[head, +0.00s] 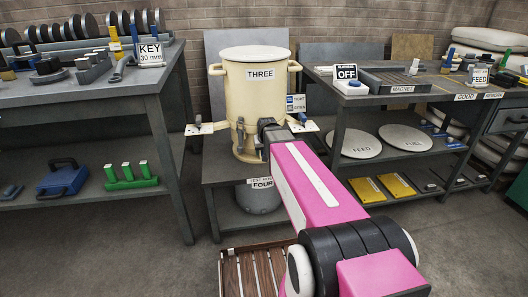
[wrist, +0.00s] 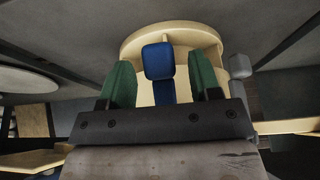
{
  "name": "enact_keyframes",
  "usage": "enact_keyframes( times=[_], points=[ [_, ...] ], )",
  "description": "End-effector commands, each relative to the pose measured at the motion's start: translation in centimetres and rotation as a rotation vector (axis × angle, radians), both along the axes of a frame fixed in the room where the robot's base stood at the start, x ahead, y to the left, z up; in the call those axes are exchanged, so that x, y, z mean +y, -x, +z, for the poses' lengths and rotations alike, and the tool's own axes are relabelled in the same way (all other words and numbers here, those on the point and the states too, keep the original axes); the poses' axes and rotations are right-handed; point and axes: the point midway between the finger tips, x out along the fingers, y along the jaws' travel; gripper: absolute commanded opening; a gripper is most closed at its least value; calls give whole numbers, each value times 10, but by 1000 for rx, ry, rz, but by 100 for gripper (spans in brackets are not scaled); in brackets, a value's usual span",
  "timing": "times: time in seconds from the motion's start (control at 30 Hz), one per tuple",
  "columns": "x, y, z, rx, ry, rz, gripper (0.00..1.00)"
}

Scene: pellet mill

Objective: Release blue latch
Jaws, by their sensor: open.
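The blue latch (wrist: 159,62) shows in the wrist view as a blue rounded tab with a narrower blue part below it, in front of a cream body. My gripper (wrist: 161,80) has its two green fingers apart, one on each side of the latch. I see gaps between the fingers and the latch; I cannot tell how far the tips reach in depth. In the head view the cream pot labelled THREE (head: 254,92) stands on a low dark stand, and my pink arm reaches to its front right. The blue latch is hidden there behind my arm.
A grey tab (wrist: 240,66) sits right of the fingers. The pot has side handles and lower brackets (head: 199,127). A bench with a KEY sign (head: 150,52) stands left, and a bench with an OFF sign (head: 346,71) right. A slatted wooden pallet (head: 236,277) lies below my arm.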

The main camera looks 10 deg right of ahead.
Motion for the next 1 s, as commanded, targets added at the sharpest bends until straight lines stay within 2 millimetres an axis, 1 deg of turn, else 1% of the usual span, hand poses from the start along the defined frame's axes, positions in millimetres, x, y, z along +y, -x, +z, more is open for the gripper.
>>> enact_keyframes(
  times=[0.1,0.33,0.37,0.4,0.47,0.5,0.53,0.77,1.0],
  points=[
    [0,-1,-3,0,0,0,57],
    [0,-1,-3,-1,0,0,57],
    [0,-1,-3,-1,0,0,48],
    [0,-1,-3,-1,0,0,35],
    [0,-1,-3,-1,0,0,15],
    [0,-1,-3,-1,0,0,2],
    [0,-1,-3,-1,0,0,0],
    [0,-1,-2,14,0,0,0],
    [0,5,5,115,0,0,0]
  ],
)
